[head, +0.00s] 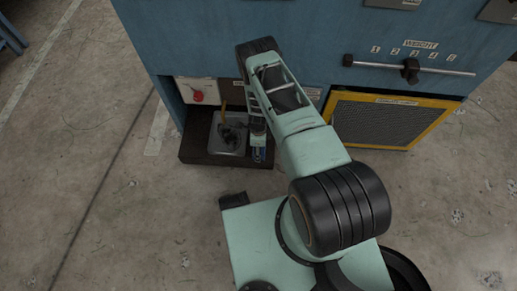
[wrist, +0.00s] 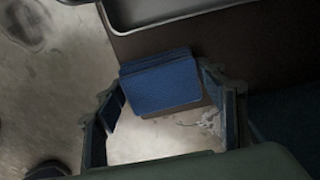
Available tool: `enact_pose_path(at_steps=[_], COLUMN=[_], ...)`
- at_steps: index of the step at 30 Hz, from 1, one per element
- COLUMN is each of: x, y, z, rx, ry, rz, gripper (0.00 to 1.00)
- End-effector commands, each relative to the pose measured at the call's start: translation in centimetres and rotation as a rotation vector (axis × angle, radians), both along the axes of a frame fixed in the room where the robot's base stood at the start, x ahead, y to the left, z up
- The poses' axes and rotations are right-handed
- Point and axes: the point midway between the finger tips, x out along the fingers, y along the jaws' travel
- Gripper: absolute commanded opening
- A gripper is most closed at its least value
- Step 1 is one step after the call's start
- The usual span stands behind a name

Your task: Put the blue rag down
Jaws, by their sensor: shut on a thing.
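The blue rag (wrist: 160,84) is a folded, layered rectangle between the fingers of my gripper (wrist: 163,92) in the wrist view. My gripper is shut on it. In the head view the gripper (head: 258,140) points down at the right part of a dark brown ledge (head: 195,145), just right of a grey tray. A bit of blue (head: 260,154) shows at its tip there. In the wrist view the rag overlaps the brown ledge (wrist: 215,35) and its edge, with pale floor below. I cannot tell whether the rag touches the ledge.
The grey metal tray (head: 216,147) on the ledge holds dark items and something with an orange handle. A red knob (head: 198,96) on a white panel is behind it. The blue machine (head: 220,25) rises behind, with a yellow-framed grille (head: 385,120) at right. Floor at left is clear.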

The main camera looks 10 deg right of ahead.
Motion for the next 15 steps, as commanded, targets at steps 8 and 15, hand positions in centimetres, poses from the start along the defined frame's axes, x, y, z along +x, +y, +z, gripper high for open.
enact_pose_path(at_steps=[8,15], x=[-0.05,-0.05], y=[0.02,0.02], z=[-0.28,-0.27], rx=[0.0,0.0], ry=[0.001,0.001], rz=[0.0,0.0], gripper=[0.75,0.82])
